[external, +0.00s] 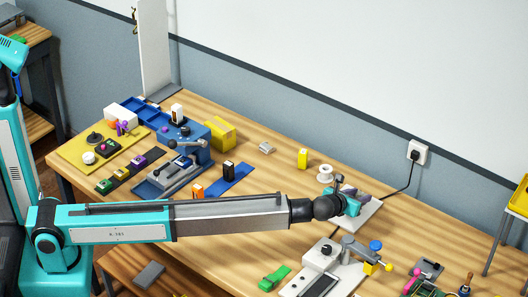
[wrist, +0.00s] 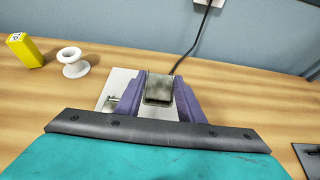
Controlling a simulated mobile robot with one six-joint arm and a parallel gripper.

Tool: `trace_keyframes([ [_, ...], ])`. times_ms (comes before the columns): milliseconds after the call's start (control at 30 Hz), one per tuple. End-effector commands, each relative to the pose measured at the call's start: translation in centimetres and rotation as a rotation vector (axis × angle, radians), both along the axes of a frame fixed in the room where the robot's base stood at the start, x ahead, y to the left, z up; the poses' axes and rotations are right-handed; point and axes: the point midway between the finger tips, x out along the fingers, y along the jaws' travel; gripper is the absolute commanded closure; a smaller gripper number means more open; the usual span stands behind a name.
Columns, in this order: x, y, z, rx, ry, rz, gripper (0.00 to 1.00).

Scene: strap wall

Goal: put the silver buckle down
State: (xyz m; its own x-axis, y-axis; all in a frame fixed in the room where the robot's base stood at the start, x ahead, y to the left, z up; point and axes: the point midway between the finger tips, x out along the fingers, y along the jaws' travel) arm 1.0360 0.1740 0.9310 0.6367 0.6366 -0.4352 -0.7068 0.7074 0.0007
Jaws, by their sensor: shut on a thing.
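My gripper (wrist: 160,98) shows in the wrist view with its two purple fingers closed on the silver buckle (wrist: 158,88), a small grey metal piece. A pale plate (wrist: 116,86) lies on the table behind and below the buckle. In the external view my gripper (external: 356,194) is at the right end of the outstretched arm, above the pale plate (external: 366,215). The buckle is hard to make out there. Whether it touches the plate, I cannot tell.
A white spool (external: 325,173) and a yellow box (external: 303,158) stand left of my gripper. A black cord runs from the plate area to the wall socket (external: 417,151). A clamp device (external: 325,262) and a green clip (external: 274,278) are nearer. Bare wood lies right of the plate.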

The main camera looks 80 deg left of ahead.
Motion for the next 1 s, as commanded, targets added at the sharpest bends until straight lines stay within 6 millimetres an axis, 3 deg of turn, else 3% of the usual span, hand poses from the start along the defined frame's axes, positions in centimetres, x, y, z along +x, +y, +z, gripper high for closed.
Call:
trace_keyframes([
  [167, 1.3, 0.2, -0.1, 0.000, 0.000, 0.000, 0.93],
  [600, 1.4, 0.3, -0.3, 0.000, 0.000, 0.000, 0.93],
  [1000, 1.4, 0.3, -3.5, 0.001, -0.001, 0.000, 0.93],
])
